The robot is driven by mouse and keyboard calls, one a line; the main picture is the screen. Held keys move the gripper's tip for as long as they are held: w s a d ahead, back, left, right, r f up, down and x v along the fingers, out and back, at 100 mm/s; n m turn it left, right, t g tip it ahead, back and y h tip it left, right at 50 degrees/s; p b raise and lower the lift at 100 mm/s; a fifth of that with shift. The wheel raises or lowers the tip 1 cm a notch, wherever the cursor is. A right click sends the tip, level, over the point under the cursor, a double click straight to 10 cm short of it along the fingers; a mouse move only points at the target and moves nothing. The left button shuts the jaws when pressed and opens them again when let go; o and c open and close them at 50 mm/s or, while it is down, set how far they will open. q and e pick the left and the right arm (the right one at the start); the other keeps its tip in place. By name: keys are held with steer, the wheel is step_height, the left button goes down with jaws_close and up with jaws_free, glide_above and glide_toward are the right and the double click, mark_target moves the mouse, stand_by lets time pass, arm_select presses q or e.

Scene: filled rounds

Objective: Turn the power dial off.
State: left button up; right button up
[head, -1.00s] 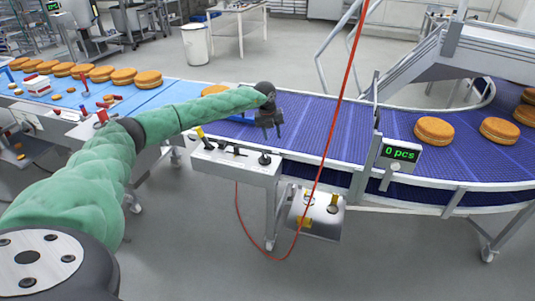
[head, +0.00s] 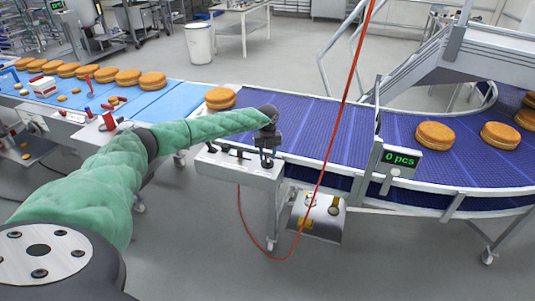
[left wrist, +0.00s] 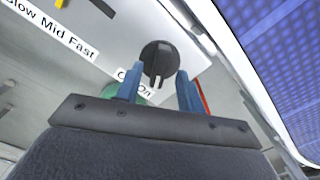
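The black power dial (left wrist: 160,60) sits on a pale control panel in the left wrist view, with a partly covered "Off On" label beside it. My left gripper (left wrist: 160,92) is open, with one blue finger on each side of the dial's near end. I cannot tell whether the fingers touch it. In the head view my left gripper (head: 267,158) points down over the right end of the control box (head: 235,172) and largely hides the dial. My right gripper is in neither view.
A "Slow Mid Fast" label (left wrist: 50,25) lies left of the dial. The blue conveyor (head: 330,125) runs behind the box and carries filled rounds (head: 435,135). A red cable (head: 335,130) hangs right of the gripper. A "0 pcs" display (head: 401,159) stands further right.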

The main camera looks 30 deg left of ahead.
arm_select(q)
steer(key=shift+f, duration=0.55)
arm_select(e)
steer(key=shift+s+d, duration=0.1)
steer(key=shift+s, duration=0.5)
arm_select(q)
jaws_close()
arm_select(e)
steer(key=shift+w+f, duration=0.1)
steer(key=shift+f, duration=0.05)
